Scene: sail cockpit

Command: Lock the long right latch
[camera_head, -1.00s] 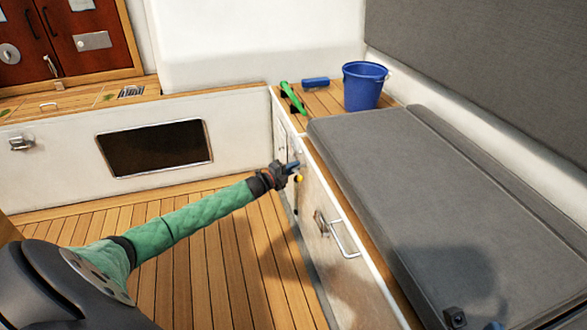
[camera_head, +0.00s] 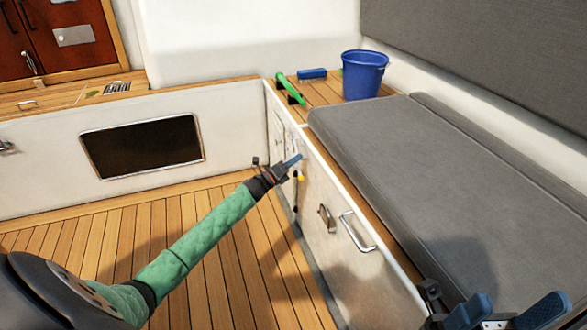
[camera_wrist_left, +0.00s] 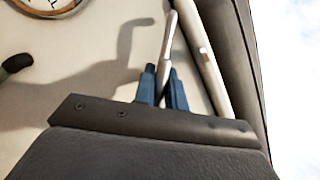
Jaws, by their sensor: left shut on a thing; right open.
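My left gripper (camera_head: 294,161) is at the white side panel of the bench (camera_head: 340,265). In the left wrist view its blue fingers (camera_wrist_left: 163,88) are shut on a slim silver lever (camera_wrist_left: 170,40), which looks like the long latch. The lever stands nearly upright between the fingertips. In the head view the latch (camera_head: 297,145) is small and partly hidden by the fingers, so I cannot tell whether it is locked. My right gripper (camera_head: 508,312) is open and empty over the grey cushion at the bottom right.
A short latch (camera_head: 327,218) and a silver bar handle (camera_head: 357,232) sit nearer on the same panel. A blue bucket (camera_head: 364,76), a blue brush (camera_head: 312,74) and a green object (camera_head: 291,88) are on the bench's wooden top.

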